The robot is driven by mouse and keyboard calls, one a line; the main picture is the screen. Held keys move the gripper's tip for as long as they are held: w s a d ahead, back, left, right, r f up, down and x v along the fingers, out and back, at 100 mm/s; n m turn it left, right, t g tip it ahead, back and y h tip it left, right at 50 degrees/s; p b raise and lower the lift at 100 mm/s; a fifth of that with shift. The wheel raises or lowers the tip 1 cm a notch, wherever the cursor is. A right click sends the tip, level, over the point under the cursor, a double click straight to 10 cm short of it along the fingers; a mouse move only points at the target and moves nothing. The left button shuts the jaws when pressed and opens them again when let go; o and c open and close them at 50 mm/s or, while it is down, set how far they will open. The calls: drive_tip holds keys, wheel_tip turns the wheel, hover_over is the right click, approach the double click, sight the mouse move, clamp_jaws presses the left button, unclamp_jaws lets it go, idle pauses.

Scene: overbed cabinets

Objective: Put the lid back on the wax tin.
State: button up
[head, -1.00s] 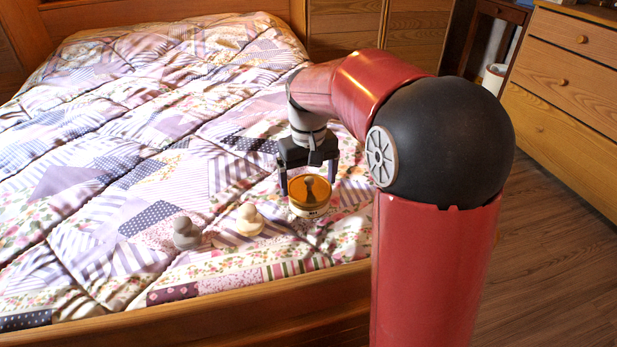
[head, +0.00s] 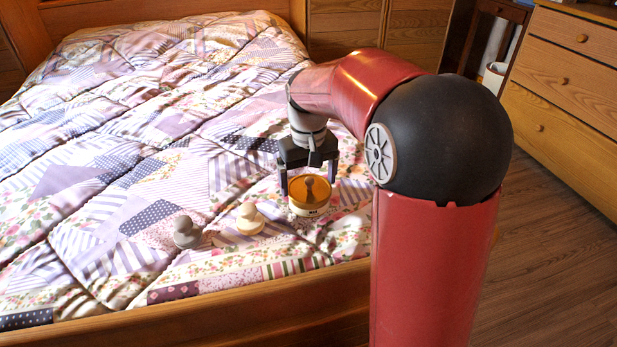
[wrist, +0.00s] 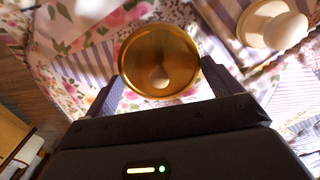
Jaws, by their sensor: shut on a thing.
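A round golden-amber lid (head: 322,187) with a small knob in its middle is at the top of a pale tin (head: 309,211) with dark marks on its side. The tin stands on the quilt near the bed's front edge. My gripper (head: 310,186) points down with one finger on each side of the lid, shut on it. In the wrist view the lid (wrist: 160,48) shows as a shiny gold disc between my fingers (wrist: 160,82). The lid looks level and in line with the tin. I cannot tell whether it rests fully on the rim. The tin's inside is hidden.
A cream knobbed piece (head: 249,222) lies on the quilt left of the tin, and a grey knobbed piece (head: 186,235) farther left. The wooden bed rail (head: 230,310) runs along the front. The quilt (head: 120,120) behind is clear. A wooden dresser (head: 565,90) stands at the right.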

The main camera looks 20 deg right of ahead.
idle(0.4)
drive_tip(key=o, duration=0.7)
drive_tip(key=shift+r+p, duration=3.15)
drive_tip(key=shift+r, duration=0.4)
drive_tip(key=shift+c, duration=0.2)
clamp_jaws()
